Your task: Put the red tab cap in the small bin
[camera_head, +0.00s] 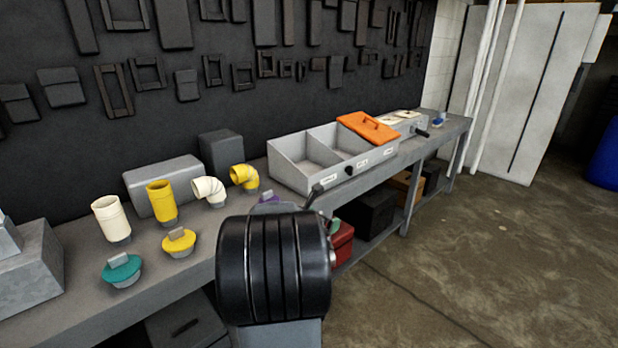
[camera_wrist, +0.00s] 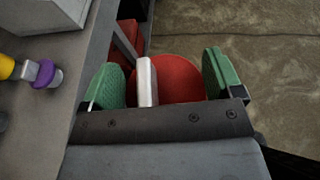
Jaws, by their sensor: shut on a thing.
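The red tab cap (camera_wrist: 180,80) shows in the wrist view as a red disc with a pale grey tab. It is between the two green fingers of my gripper (camera_wrist: 165,82), which is shut on it beside the bench edge, with floor beyond. In the head view my black arm link hides the cap and most of my gripper; a bit of green finger (camera_head: 333,226) shows. A grey divided bin unit (camera_head: 292,178) stands on the bench, with two open compartments at the near end. An orange lid (camera_head: 368,127) is over a farther part. Its labels are too small to read.
The bench (camera_head: 70,250) also holds a teal tab cap (camera_head: 122,268), a yellow tab cap (camera_head: 179,241), a purple cap (camera_head: 268,199) and several pipe fittings (camera_head: 160,203). A red box (camera_head: 343,243) is below the bench. Open floor (camera_head: 480,260) lies to the right.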

